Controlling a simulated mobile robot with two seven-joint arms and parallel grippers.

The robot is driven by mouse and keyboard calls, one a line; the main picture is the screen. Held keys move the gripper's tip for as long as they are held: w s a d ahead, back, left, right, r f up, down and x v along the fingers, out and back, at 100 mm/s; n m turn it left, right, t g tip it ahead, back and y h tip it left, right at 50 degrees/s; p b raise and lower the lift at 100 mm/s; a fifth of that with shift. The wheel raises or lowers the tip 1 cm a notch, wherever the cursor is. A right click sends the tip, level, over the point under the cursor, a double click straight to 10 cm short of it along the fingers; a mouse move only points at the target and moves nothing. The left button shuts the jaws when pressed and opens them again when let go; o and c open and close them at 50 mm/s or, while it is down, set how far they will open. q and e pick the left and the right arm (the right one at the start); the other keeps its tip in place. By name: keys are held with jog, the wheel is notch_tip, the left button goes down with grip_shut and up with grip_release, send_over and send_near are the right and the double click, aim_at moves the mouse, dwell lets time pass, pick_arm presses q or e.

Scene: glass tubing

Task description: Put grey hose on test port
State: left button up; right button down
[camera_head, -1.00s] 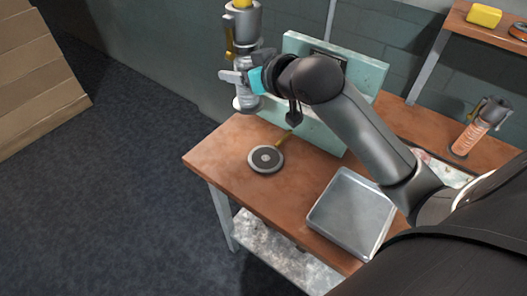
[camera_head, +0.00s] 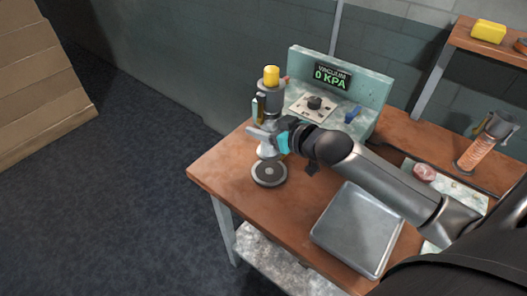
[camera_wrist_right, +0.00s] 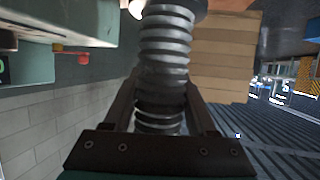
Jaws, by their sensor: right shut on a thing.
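My right gripper (camera_head: 263,135) is shut on the grey hose (camera_wrist_right: 165,55), a ribbed tube between the fingers in the wrist view. In the head view a grey cylinder with a yellow top (camera_head: 271,76) stands above the gripper, and a pale lower end (camera_head: 267,151) shows below it. A round grey disc with a dark ring (camera_head: 269,173) lies on the table just in front of that end. I cannot tell whether they touch. The teal vacuum unit (camera_head: 372,72) reads 0 KPA. I cannot pick out the test port for certain. My left gripper is out of view.
A metal tray (camera_head: 357,228) lies on the wooden table (camera_head: 225,180) at the front right. A spray can (camera_head: 480,148) stands at the right, and a yellow block (camera_head: 488,31) sits on the shelf. A small red part (camera_wrist_right: 82,58) shows beside the unit in the wrist view.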

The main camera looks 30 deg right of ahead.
notch_tip(320, 180, down, 7)
jog(key=shift+f+b, duration=0.1)
jog(key=shift+b, duration=0.75)
jog(key=shift+c, duration=1)
grip_release()
jog(key=shift+f, duration=0.15)
jog(key=shift+r, duration=0.2)
jog(key=p+v, duration=0.3)
jog(key=v, duration=0.9)
